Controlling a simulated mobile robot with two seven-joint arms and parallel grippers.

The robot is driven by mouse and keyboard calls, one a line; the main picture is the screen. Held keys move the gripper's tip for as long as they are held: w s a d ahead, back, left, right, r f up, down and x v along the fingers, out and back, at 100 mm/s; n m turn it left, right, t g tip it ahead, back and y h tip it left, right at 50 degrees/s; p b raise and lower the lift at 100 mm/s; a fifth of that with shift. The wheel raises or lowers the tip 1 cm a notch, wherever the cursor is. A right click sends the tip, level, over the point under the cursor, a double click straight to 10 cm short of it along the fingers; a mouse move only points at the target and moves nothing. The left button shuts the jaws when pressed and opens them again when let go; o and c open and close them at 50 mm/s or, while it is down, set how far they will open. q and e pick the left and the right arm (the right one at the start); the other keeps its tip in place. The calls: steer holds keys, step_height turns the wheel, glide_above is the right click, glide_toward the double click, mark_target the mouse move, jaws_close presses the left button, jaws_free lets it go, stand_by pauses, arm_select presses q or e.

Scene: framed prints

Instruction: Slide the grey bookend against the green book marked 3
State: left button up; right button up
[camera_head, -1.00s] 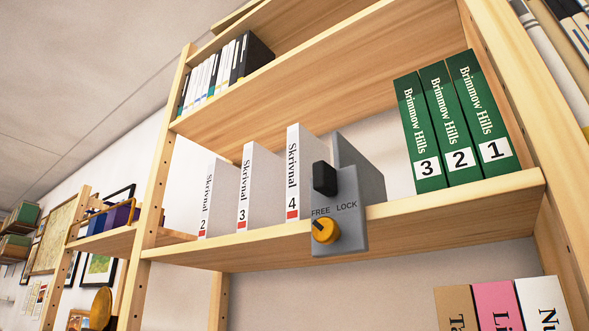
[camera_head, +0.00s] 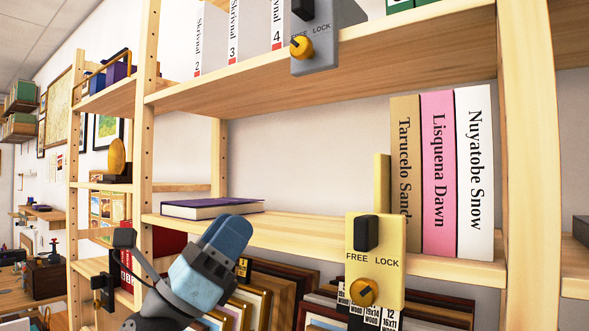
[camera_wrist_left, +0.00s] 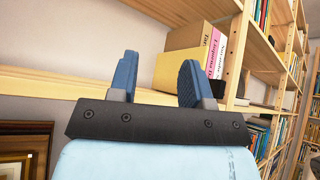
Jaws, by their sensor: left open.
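The grey bookend (camera_head: 322,48) is clipped on the upper shelf's front edge in the head view, its top cut off. It has a dark grip tab and an orange knob (camera_head: 301,46) whose mark points toward FREE. The bottoms of green books show at the top edge; the leftmost (camera_head: 398,5) was marked 3 in the earlier frame. A gap separates it from the bookend. My left gripper (camera_head: 228,238) is low, before the lower shelf, well below the grey bookend. Its blue fingers are apart and empty in the left wrist view (camera_wrist_left: 158,76). My right gripper is out of view.
A yellow bookend (camera_head: 388,270) with its own knob stands on the lower shelf beside tan, pink and white books (camera_head: 440,175). A purple book (camera_head: 212,208) lies flat to the left. White Skrivnal books (camera_head: 235,45) stand left of the grey bookend. Wooden uprights flank the shelves.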

arm_select(q)
steer(key=s+d+r+m+g+y, duration=0.25)
steer(key=r+m+g, duration=0.2)
steer(key=m, duration=0.55)
steer(key=s+d+r+m+g+y, duration=0.1)
steer(key=s+d+r+m+g, duration=0.25)
steer(key=r+m, duration=0.4)
steer(key=s+d+r+m+g+y, duration=0.25)
steer(key=r+m+g, duration=0.2)
steer(key=m, duration=0.65)
steer(key=s+a+r+m+t+y+b, duration=0.1)
steer(key=s+a+r+m+t+y, duration=0.1)
steer(key=a+r+t+y, duration=0.35)
steer(key=s+a+r+m+t+y, duration=0.2)
steer(key=s+r+t, duration=0.1)
steer(key=r+t, duration=0.55)
steer(key=shift+g, duration=0.95)
steer(key=p+x, duration=0.1)
steer(key=x, duration=0.3)
steer(key=r+x, duration=0.1)
steer(key=x, duration=0.4)
steer(key=p+x, duration=0.1)
steer(key=x, duration=0.4)
steer(key=shift+w+r+p, duration=0.15)
steer(key=shift+r+p, duration=0.05)
steer(key=shift+p, duration=0.1)
steer(key=shift+c, duration=0.9)
jaws_close()
